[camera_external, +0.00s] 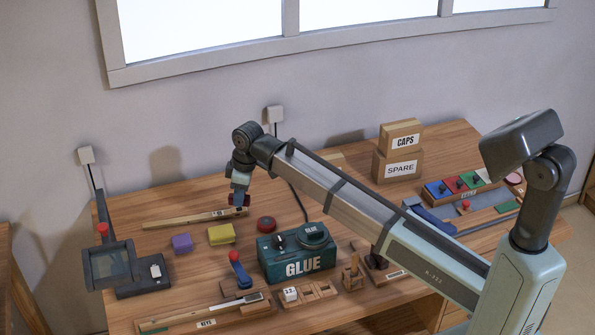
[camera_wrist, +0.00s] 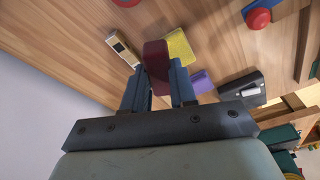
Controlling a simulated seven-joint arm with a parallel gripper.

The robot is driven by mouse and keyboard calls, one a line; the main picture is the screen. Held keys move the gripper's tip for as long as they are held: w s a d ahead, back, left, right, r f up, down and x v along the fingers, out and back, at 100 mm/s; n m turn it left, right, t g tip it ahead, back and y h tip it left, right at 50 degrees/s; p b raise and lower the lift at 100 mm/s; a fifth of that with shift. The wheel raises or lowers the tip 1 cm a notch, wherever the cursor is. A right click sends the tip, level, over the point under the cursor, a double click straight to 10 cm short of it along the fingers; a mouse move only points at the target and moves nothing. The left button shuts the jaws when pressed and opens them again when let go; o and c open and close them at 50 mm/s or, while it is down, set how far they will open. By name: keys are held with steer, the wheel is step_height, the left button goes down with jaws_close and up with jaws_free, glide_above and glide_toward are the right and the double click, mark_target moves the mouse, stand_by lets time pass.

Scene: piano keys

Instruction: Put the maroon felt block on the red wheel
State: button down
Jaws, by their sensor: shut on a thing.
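My gripper (camera_wrist: 156,84) is shut on the maroon felt block (camera_wrist: 155,58), which sticks out past the two blue fingers in the wrist view. In the external view my gripper (camera_external: 240,184) points down with the block (camera_external: 238,199) beneath it, over the back of the table near the end of a wooden strip. The red wheel (camera_external: 266,223) lies on the table to the right of and nearer than the block, apart from it. A red edge (camera_wrist: 126,2) at the top of the wrist view looks like the wheel, mostly cut off.
A yellow block (camera_external: 221,234) and a purple block (camera_external: 182,243) lie left of the wheel. The wooden strip (camera_external: 180,220) lies behind them. The green GLUE box (camera_external: 300,262) and a red-knobbed blue lever (camera_external: 238,270) stand in front of the wheel. Bare table lies right of the held block.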

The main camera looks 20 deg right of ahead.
steer(key=r, duration=0.1)
glide_above(265, 221)
steer(key=w, duration=0.2)
steer(key=shift+s+d+f+n+g, duration=0.15)
steer(key=shift+s+f+n, duration=0.2)
steer(key=shift+f+n, duration=0.9)
steer(key=shift+s+d+f+n+g, duration=0.15)
steer(key=shift+s+f+n, duration=0.3)
steer(key=shift+f, duration=1.55)
steer(key=shift+s+f+n+g, duration=0.25)
steer(key=shift+f+n, duration=0.65)
steer(key=shift+f, duration=0.75)
steer(key=shift+f, duration=0.1)
steer(key=c, duration=0.9)
jaws_free()
step_height(265, 221, up, 12)
steer(key=d, duration=0.1)
steer(key=shift+d, duration=0.4)
